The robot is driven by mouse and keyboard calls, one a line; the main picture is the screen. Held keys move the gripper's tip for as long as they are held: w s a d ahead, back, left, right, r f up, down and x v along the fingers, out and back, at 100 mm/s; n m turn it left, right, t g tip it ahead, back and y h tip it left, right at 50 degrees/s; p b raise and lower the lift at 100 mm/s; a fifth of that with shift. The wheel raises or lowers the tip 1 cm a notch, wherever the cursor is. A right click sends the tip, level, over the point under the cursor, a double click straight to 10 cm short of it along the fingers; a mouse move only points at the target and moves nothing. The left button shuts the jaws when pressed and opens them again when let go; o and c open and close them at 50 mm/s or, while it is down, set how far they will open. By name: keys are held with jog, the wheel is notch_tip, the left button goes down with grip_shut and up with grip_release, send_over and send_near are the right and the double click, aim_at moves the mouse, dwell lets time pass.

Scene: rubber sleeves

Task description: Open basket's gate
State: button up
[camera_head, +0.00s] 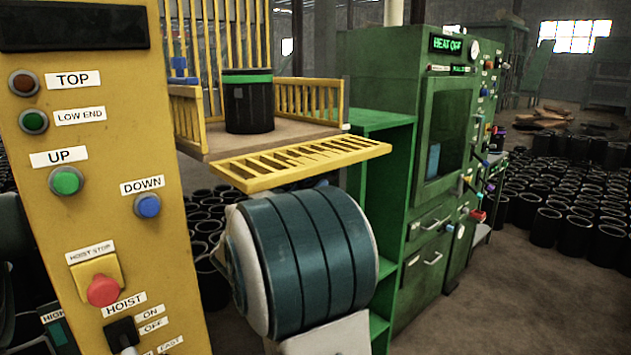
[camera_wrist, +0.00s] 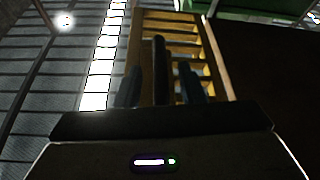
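The basket (camera_head: 222,143) is a brown platform with yellow barred sides. Its yellow slatted gate (camera_head: 305,161) is folded down, sticking out nearly level from the platform's front edge. A black sleeve with a green band (camera_head: 249,105) stands upright on the platform. In the wrist view my gripper (camera_wrist: 160,88) shows two dark bluish fingers apart, with a dark upright bar between them that I cannot identify. Yellow slats (camera_wrist: 177,40) show beyond the fingers; I cannot tell which part of the basket they are. In the head view my gripper is not visible; my arm shows below the gate.
A yellow hoist panel (camera_head: 105,200) with labelled buttons stands close on the left. A green machine (camera_head: 410,150) with an open side shelf stands right of the basket. Many black sleeves (camera_head: 575,235) cover the floor at the right. Bare floor shows at the lower right.

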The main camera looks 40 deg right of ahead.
aim_at(318, 173)
jog(key=shift+x, duration=1.1)
grip_shut()
jog(key=shift+s+r+n+t+p, duration=0.2)
jog(key=shift+r+n+t+p, duration=0.1)
jog(key=shift+r+n+p, duration=0.6)
jog(key=shift+s+r+n+t+y+p, duration=0.2)
jog(key=shift+r+n+t+y+p, duration=0.1)
jog(key=shift+n+t+p, duration=0.45)
jog(key=shift+f, duration=0.1)
